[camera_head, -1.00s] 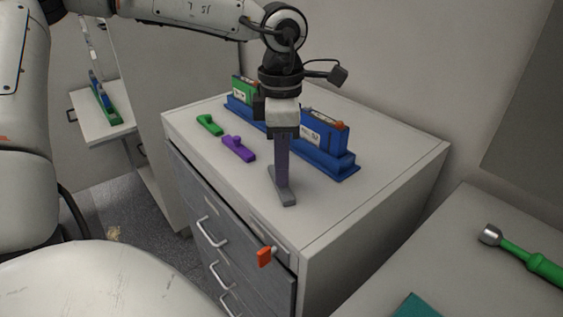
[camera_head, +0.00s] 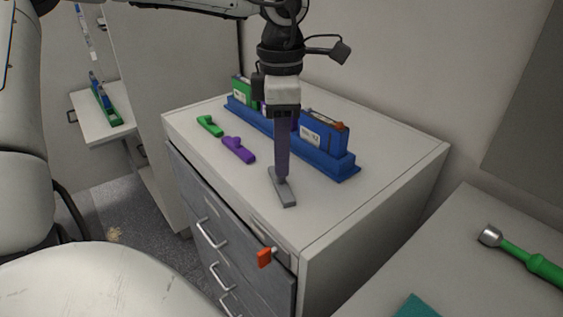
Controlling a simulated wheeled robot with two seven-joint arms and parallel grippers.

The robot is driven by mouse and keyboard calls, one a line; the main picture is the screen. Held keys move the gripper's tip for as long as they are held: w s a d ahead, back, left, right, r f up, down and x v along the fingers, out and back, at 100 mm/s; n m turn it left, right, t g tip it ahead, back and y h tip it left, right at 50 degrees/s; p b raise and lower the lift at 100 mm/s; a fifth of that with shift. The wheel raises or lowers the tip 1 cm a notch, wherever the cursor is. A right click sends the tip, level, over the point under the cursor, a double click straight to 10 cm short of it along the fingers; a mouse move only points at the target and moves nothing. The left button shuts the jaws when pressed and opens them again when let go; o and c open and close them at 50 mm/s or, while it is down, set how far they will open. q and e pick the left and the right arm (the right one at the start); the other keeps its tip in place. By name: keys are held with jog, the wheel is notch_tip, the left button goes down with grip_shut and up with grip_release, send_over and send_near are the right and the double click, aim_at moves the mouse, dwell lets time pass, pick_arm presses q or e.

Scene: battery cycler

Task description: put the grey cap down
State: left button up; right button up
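The grey cap (camera_head: 284,191) is on the white cabinet top (camera_head: 330,215), near its front edge. It looks long and flat and seems to lie on the surface. My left gripper (camera_head: 282,175) points down from above, with its fingertips at the cap's far end. The fingers are seen in line, so I cannot tell whether they grip the cap or stand apart around it. A green cap (camera_head: 209,125) and a purple cap (camera_head: 238,149) lie to the left. My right gripper is out of view.
A blue rack (camera_head: 338,162) with green, purple and blue cells stands close behind the gripper. An orange-red piece (camera_head: 265,257) sticks out at the drawer front. A green-handled tool (camera_head: 525,259) lies on the right surface. The cabinet top right of the cap is clear.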

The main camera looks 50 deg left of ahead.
pick_arm(q)
notch_tip(320, 180, up, 9)
jog(key=shift+f, duration=0.15)
dwell(0.6)
